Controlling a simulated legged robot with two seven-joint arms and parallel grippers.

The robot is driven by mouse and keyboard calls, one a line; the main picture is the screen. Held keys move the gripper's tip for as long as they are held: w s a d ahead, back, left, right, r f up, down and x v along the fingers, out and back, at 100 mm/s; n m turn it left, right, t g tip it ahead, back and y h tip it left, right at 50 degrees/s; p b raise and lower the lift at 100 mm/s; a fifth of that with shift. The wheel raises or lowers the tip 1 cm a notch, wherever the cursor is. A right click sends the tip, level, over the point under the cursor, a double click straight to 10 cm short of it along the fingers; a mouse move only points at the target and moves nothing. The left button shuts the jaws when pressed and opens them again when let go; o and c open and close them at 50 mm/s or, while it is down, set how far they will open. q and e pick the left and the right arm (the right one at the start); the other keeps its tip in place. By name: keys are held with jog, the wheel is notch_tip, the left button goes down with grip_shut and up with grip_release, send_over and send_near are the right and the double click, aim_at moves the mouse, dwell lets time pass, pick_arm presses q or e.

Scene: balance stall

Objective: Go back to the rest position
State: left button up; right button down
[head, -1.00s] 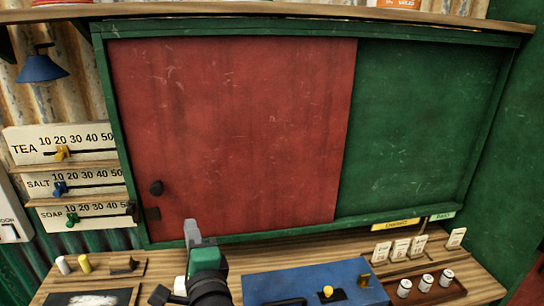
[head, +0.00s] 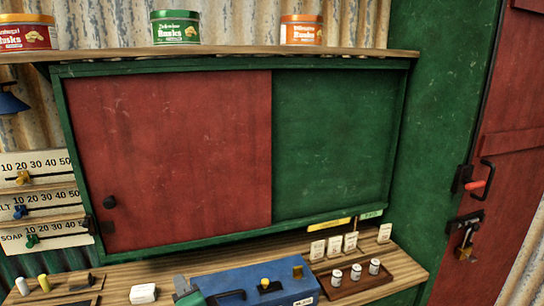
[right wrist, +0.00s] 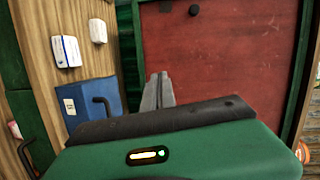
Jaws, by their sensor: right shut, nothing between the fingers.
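My right gripper (head: 182,288) shows at the bottom edge of the head view, in front of the blue box (head: 240,283) on the counter. Its grey fingers also show in the right wrist view (right wrist: 158,92), closed together with nothing between them. The green gripper body fills the bottom of that view. In the head view only the finger end and a bit of green housing show; the rest of the arm is below the picture. My left gripper is in neither view.
The wooden counter (head: 408,262) holds a white block (head: 143,293) and a brown tray (head: 345,288) with several small jars. A red sliding panel (head: 170,160) stands behind. Tins (head: 176,27) line the shelf above. A red door (head: 505,170) is at right.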

jog(key=s+d+f+n+g+h+p, duration=0.1)
jog(key=d+f+n+g+h, duration=0.1)
jog(key=d+f, duration=0.45)
jog(key=s+d+f+n+g+h+p, duration=0.1)
jog(key=d+f+n+g+h, duration=0.15)
jog(key=d, duration=0.65)
jog(key=s+d+f+n+g+h+p, duration=0.1)
jog(key=s+d+f+n, duration=0.15)
jog(key=d+f, duration=0.35)
jog(key=s+d+f+n+g+h+p, duration=0.1)
jog(key=s+d+f+g, duration=0.1)
jog(key=s+d, duration=0.4)
jog(key=s+d+f+n+g+h, duration=0.2)
jog(key=s+d, duration=0.5)
jog(key=d, duration=0.4)
jog(key=shift+s+f+g+p, duration=0.3)
jog(key=shift+g+p, duration=0.1)
jog(key=shift+g, duration=0.45)
jog(key=shift+h, duration=0.25)
jog(key=shift+d, duration=0.15)
